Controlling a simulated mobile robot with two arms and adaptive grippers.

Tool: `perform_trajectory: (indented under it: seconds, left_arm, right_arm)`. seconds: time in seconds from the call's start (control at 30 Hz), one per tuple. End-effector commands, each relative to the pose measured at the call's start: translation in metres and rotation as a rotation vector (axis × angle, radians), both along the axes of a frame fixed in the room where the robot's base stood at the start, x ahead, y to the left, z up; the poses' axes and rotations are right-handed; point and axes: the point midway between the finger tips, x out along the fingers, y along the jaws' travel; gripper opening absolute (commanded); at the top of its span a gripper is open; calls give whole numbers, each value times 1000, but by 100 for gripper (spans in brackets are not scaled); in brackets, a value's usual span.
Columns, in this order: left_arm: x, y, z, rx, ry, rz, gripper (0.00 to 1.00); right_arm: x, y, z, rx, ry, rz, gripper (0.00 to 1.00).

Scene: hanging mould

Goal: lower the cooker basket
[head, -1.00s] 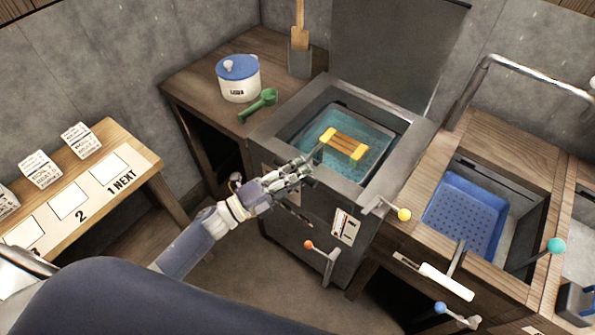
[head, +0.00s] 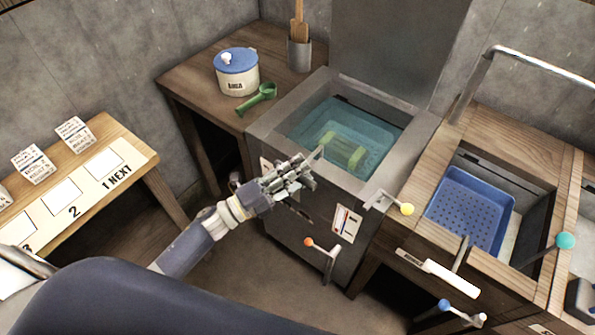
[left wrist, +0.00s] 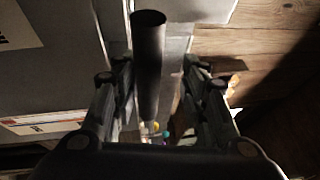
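The cooker (head: 395,150) stands open, with its lid (head: 395,45) upright behind. In the head view its tank holds blue-green water (head: 378,128). The basket's handle block (head: 343,150) shows under the water, tinted green; the rest of the basket is hard to make out. My left gripper (head: 300,176) is at the cooker's front left edge. In the left wrist view a dark rod (left wrist: 149,60) stands between its spread fingers (left wrist: 158,85), with a visible gap at the right; contact is unclear. My right gripper is not in view.
A blue perforated tray (head: 468,210) sits in the right-hand sink. Ball-ended levers, one yellow (head: 407,209) and one orange (head: 309,242), stick out in front.

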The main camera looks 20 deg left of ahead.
Motion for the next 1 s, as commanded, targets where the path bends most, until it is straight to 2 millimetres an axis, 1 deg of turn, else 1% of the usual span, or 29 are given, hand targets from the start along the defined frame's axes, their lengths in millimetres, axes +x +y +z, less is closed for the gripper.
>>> perform_trajectory:
  seconds: [0.13,0.23,0.6,0.7,0.83,1.0]
  left_arm:
    - [-3,3,-1,0,1,1,39]
    - [-11,11,-4,0,2,1,39]
    - [-66,61,-18,1,3,0,39]
    - [-76,71,-20,1,1,0,39]
    - [-84,78,-22,1,1,-1,39]
    - [-86,81,-22,0,0,0,39]
  right_arm:
    - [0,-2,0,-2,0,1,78]
    - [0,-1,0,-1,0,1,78]
    - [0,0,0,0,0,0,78]
    - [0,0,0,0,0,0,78]
    - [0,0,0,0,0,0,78]
    - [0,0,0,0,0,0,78]
